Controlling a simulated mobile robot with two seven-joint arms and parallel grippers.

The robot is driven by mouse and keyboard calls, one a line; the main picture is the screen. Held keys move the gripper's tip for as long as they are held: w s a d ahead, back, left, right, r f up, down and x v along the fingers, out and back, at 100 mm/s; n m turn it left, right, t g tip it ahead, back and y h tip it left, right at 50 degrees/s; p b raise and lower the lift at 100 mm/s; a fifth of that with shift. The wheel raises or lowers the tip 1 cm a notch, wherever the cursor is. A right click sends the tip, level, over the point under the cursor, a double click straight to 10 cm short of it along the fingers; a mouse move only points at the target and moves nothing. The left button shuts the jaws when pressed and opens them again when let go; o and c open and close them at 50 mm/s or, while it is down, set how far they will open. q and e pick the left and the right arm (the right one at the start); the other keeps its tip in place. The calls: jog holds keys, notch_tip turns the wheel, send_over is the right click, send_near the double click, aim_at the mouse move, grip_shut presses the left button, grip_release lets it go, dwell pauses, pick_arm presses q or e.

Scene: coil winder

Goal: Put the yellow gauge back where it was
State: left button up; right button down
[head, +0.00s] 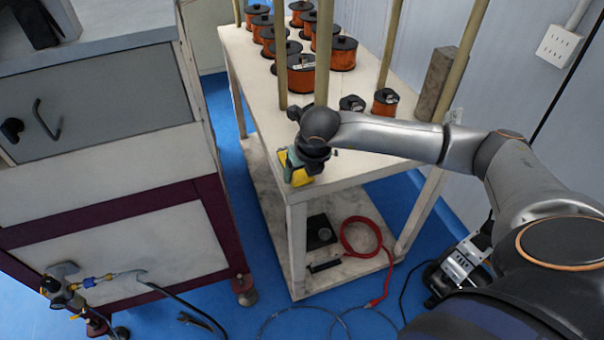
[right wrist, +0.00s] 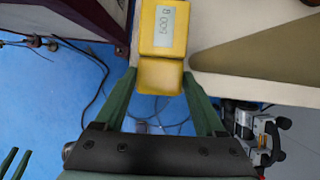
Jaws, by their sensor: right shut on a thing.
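The yellow gauge (right wrist: 160,58) is a small block with a grey display, between the two green fingers of my right gripper (right wrist: 160,80) in the right wrist view. The gripper is shut on its near end. In the head view, my right gripper (head: 302,166) holds the gauge (head: 300,178) at the near left corner of the cream table (head: 345,172). I cannot tell whether the gauge touches the table. Two green tips (right wrist: 14,164) at the lower left of the wrist view look like my left gripper, mostly cut off. It does not show in the head view.
Several copper-wire spools (head: 342,54) stand on the table's far part, among upright tan posts (head: 391,42). A grey block (head: 433,82) stands at the right edge. A red coiled cable (head: 362,238) lies on the lower shelf. A grey cabinet (head: 105,100) stands left, across a blue floor gap.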

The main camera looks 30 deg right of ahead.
jog(key=shift+f, duration=0.55)
grip_release()
jog(key=shift+f, duration=0.15)
